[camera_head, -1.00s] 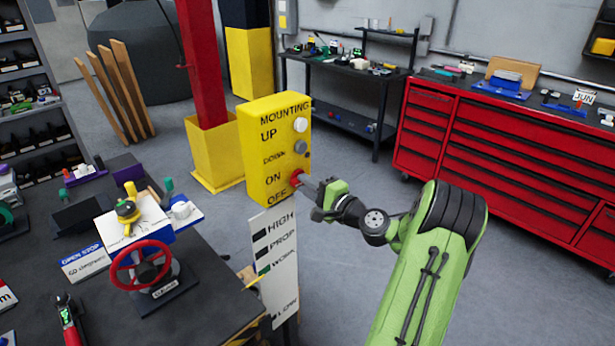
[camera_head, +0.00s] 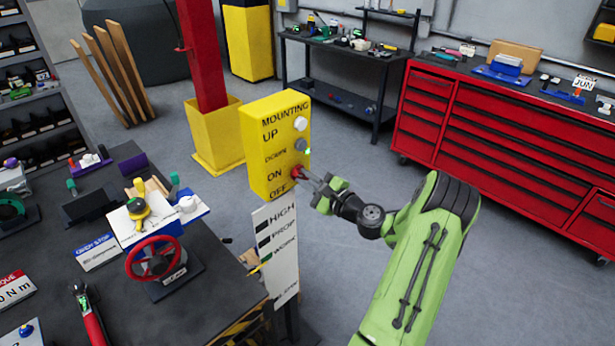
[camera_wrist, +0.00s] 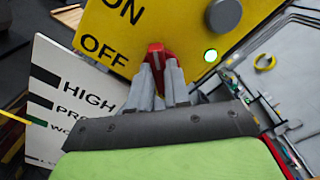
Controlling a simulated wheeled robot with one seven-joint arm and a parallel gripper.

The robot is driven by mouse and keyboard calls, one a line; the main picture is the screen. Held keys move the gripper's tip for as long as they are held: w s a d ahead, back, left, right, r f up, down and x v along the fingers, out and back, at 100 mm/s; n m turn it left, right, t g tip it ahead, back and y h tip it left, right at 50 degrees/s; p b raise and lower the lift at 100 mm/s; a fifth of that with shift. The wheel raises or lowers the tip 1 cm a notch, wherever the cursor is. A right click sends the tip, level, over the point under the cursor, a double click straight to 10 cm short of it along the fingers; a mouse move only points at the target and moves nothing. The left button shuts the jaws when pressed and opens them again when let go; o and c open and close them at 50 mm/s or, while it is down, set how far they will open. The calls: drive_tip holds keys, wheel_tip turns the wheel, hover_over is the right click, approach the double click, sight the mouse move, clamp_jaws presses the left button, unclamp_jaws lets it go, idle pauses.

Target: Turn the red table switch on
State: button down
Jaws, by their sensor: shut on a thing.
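The red switch (camera_head: 297,172) is a knob low on the side of a yellow control box (camera_head: 270,115), beside the ON and OFF labels. My gripper (camera_head: 304,175) reaches it from the right and is shut on it. In the wrist view the red switch (camera_wrist: 156,48) shows between and beyond the two grey fingers of my gripper (camera_wrist: 160,72). Its lower part is hidden by the fingers.
A white panel (camera_head: 277,245) with HIGH and other labels hangs just below the box. A dark table (camera_head: 215,285) with a red handwheel (camera_head: 153,258) stands to the left. A red drawer cabinet (camera_head: 480,140) stands at the back right. The floor between is clear.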

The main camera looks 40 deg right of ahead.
drive_tip(key=shift+f, duration=0.15)
drive_tip(key=c, duration=1.1)
unclamp_jaws()
drive_tip(key=s+b, duration=0.1)
drive_tip(key=s, duration=0.9)
drive_tip(key=s+b, duration=0.1)
drive_tip(key=s, duration=0.4)
drive_tip(key=shift+s+d+b, duration=0.25)
drive_tip(key=shift+s+b, duration=0.05)
drive_tip(key=shift+s, duration=0.1)
